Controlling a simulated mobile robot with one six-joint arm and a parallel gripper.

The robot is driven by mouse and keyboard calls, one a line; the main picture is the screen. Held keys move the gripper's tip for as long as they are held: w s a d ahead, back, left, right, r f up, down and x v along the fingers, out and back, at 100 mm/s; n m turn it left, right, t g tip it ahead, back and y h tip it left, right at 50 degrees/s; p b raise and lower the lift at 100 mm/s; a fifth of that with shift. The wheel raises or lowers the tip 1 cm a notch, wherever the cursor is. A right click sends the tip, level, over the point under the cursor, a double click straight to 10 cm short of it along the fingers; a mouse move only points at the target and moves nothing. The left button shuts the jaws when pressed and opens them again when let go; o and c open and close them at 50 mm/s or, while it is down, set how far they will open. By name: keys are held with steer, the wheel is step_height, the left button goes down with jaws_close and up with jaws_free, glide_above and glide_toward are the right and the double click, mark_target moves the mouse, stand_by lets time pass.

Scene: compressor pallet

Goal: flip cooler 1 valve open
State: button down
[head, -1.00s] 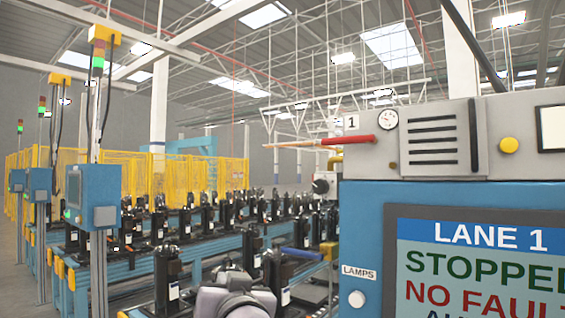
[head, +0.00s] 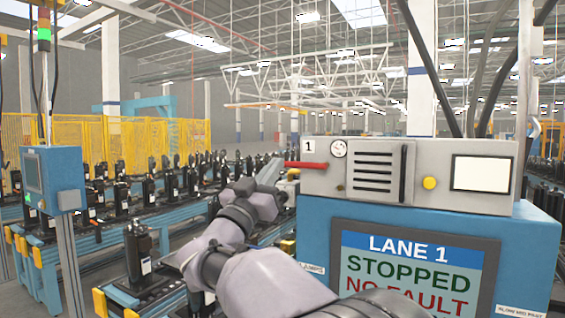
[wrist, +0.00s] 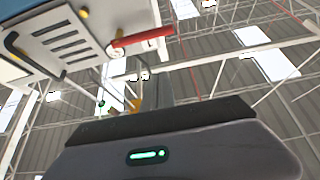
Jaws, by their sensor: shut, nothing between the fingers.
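The cooler 1 unit (head: 375,172) is a grey box with slots and a "1" label, on top of a blue cabinet. Its red valve lever (head: 308,165) lies roughly level and points left from the box's left end. The lever also shows in the wrist view (wrist: 142,37), above my gripper. My gripper (head: 272,171) is raised just left of the lever in the head view and holds nothing. I see no clear contact with the lever; the exact gap in depth cannot be told. My gripper's dark body fills the bottom of the wrist view, with its fingers (wrist: 152,90) beyond it.
The blue cabinet (head: 530,235) carries a screen (head: 412,272) reading "LANE 1 STOPPED NO FAULT". A round gauge (head: 338,149) sits close to the lever. Conveyors with several black compressors (head: 138,252) and a blue post box (head: 52,180) stand left.

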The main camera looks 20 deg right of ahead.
mark_target(292, 162)
steer(key=p+x, duration=0.5)
steer(key=x, duration=0.5)
step_height(292, 162, down, 4)
steer(key=shift+f, duration=0.25)
